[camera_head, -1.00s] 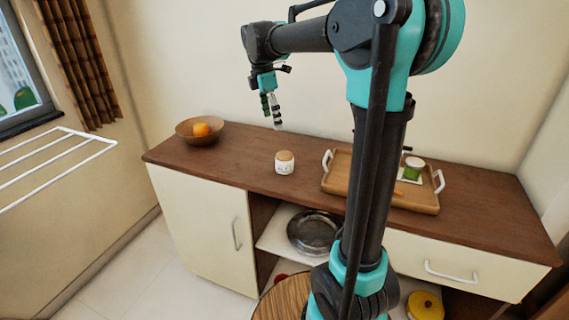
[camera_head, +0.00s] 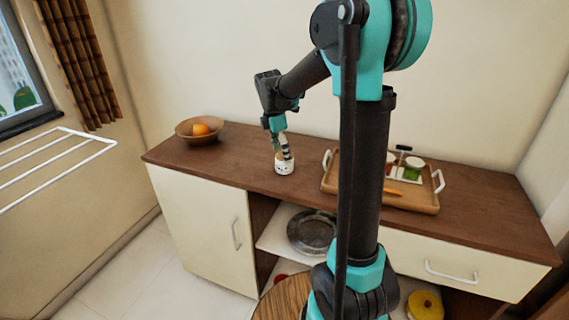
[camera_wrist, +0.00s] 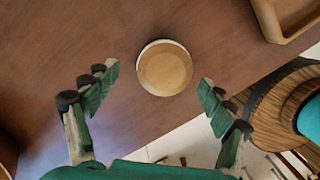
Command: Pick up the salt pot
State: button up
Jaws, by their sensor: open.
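The salt pot (camera_head: 284,168) is a small white jar standing upright on the brown counter. In the wrist view its round wooden lid (camera_wrist: 165,68) shows from above, a little beyond the line between my fingertips. My gripper (camera_head: 283,150) is just above the pot in the head view and hides part of its lid. In the wrist view my gripper (camera_wrist: 158,88) is open, with one green-padded finger to the left of the pot and one to the right, both apart from it.
A wooden bowl (camera_head: 186,135) with an orange (camera_head: 201,130) stands left on the counter (camera_head: 240,160). A wooden tray (camera_head: 415,203) with small jars stands to the right. A metal pan (camera_head: 312,232) sits on the open shelf below. The counter around the pot is clear.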

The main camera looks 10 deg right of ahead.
aim_at(282, 169)
jog(key=shift+s+d+f, duration=0.1)
jog(key=shift+d+f, duration=0.2)
jog(key=shift+f, duration=0.65)
jog(key=shift+d+f, duration=0.25)
jog(key=shift+f, duration=0.7)
jog(key=shift+c, duration=0.3)
jog(key=c, duration=1.4)
jog(key=shift+r, duration=0.2)
